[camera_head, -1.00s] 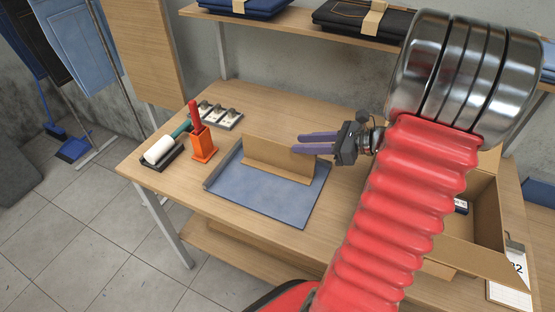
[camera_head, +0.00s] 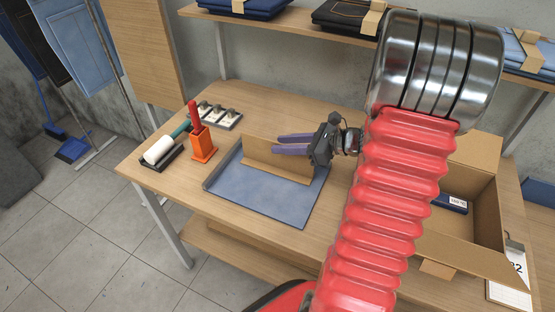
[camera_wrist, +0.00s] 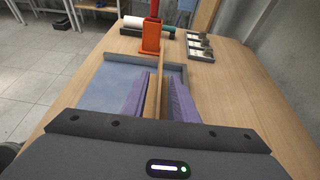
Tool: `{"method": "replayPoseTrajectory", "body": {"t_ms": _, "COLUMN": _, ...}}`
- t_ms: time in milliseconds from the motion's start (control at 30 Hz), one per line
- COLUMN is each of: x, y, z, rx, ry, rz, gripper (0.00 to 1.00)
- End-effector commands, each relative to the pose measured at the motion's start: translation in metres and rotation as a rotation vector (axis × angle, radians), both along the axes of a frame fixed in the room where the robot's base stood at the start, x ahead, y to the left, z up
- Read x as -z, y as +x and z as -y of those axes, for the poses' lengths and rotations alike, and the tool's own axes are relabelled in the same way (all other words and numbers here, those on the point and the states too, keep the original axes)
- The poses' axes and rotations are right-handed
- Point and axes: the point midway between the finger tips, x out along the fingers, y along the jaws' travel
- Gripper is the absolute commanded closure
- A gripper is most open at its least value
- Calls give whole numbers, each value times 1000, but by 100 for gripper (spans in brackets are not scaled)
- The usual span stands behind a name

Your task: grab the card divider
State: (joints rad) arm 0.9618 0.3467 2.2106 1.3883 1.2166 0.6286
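The card divider (camera_head: 270,160) is a tan cardboard sheet standing upright along the back part of a blue-grey tray (camera_head: 255,195) on the wooden table. My gripper (camera_head: 278,144) is at the divider's right part, with its purple fingers pointing left along it. In the wrist view my gripper (camera_wrist: 152,95) is open, with one finger on each side of the divider (camera_wrist: 155,84), which runs edge-on between them. A gap shows on the right side; contact on the left side cannot be told. The divider's near end is hidden by the gripper body.
An orange holder (camera_head: 202,145) with a red handle and a white roller (camera_head: 160,150) stand left of the tray. Several small metal-knobbed pieces (camera_head: 220,115) lie behind. An open cardboard box (camera_head: 480,200) sits at the right. A shelf (camera_head: 290,28) hangs above the back.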

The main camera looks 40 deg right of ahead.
Motion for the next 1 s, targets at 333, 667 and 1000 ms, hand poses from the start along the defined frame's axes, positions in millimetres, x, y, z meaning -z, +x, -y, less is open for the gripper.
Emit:
{"method": "replayPoseTrajectory", "body": {"t_ms": 333, "x": 3, "y": 6, "z": -4, "rx": 1, "ry": -1, "rz": 2, "gripper": 73}}
{"method": "replayPoseTrajectory", "body": {"t_ms": 667, "x": 2, "y": 6, "z": -4, "rx": 0, "ry": 0, "rz": 1, "gripper": 75}}
{"method": "replayPoseTrajectory", "body": {"t_ms": 1000, "x": 2, "y": 6, "z": -4, "rx": 0, "ry": 0, "rz": 1, "gripper": 99}}
